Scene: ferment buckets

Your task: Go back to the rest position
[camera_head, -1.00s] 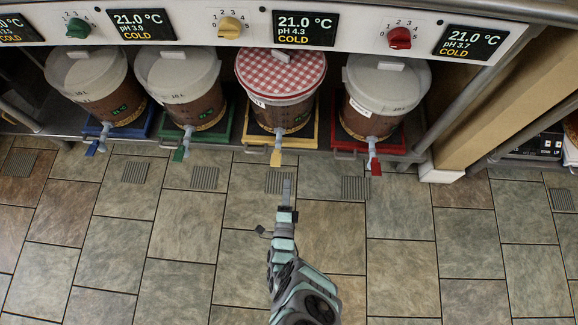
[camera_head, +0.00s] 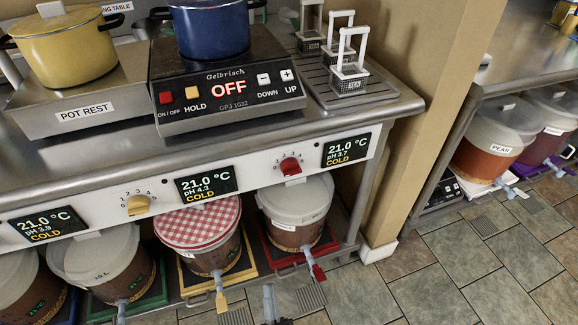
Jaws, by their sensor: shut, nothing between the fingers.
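My gripper (camera_head: 269,301) shows only at the bottom edge of the head view. Its narrow grey fingers are together with nothing between them. The rest of my arm is out of the frame. The gripper appears over the tiled floor, in front of the bucket shelf, between the yellow tap (camera_head: 221,301) and the red tap (camera_head: 319,272). It appears apart from both. The bucket with the red checked cloth (camera_head: 198,225) is up and left of it. The bucket on the red tray (camera_head: 297,205) is above it.
A counter holds a hot plate reading OFF (camera_head: 227,90) with a blue pot (camera_head: 210,28), a yellow pot (camera_head: 66,48) on a pot rest and small wire baskets (camera_head: 349,76). A tan post (camera_head: 405,150) separates a second shelf with a PEAR bucket (camera_head: 492,143). Open floor lies lower right.

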